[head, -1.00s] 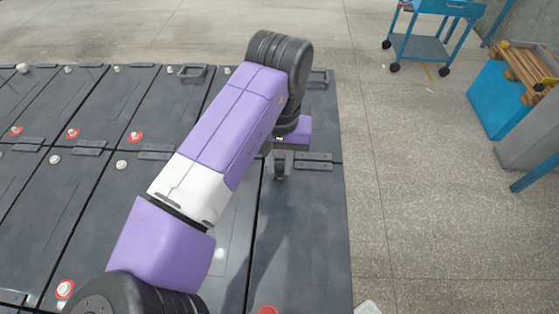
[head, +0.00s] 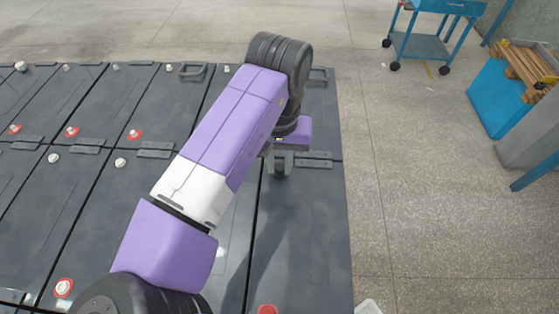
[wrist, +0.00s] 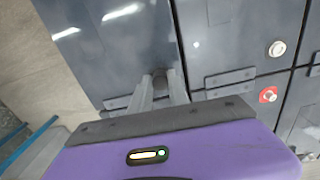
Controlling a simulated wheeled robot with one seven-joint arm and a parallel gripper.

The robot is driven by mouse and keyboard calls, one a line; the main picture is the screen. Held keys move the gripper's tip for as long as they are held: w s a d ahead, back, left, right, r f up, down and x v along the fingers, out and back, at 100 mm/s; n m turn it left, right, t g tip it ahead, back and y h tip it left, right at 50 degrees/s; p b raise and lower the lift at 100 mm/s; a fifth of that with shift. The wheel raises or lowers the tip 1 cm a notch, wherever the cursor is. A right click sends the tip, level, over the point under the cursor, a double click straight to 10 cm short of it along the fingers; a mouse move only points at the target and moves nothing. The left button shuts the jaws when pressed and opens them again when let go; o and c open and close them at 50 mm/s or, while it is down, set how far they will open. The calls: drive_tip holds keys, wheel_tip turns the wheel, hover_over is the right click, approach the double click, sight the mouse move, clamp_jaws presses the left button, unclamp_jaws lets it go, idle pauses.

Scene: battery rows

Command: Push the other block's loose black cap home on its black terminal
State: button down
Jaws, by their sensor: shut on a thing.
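The dark block (head: 300,225) lies under and in front of the gripper. A red cap (head: 267,309) is at its near end.
More dark blocks (head: 105,215) fill the left, with pale terminals and red-ringed terminals (head: 64,287). A handle (head: 193,70) stands up on a far block. Open concrete floor is at right, with a blue cart (head: 425,45) and a blue crate (head: 500,95) beyond.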

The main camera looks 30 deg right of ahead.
drive_tip(key=c, duration=0.7)
unclamp_jaws()
drive_tip(key=shift+r+p, duration=3.25)
drive_tip(key=shift+r, duration=0.25)
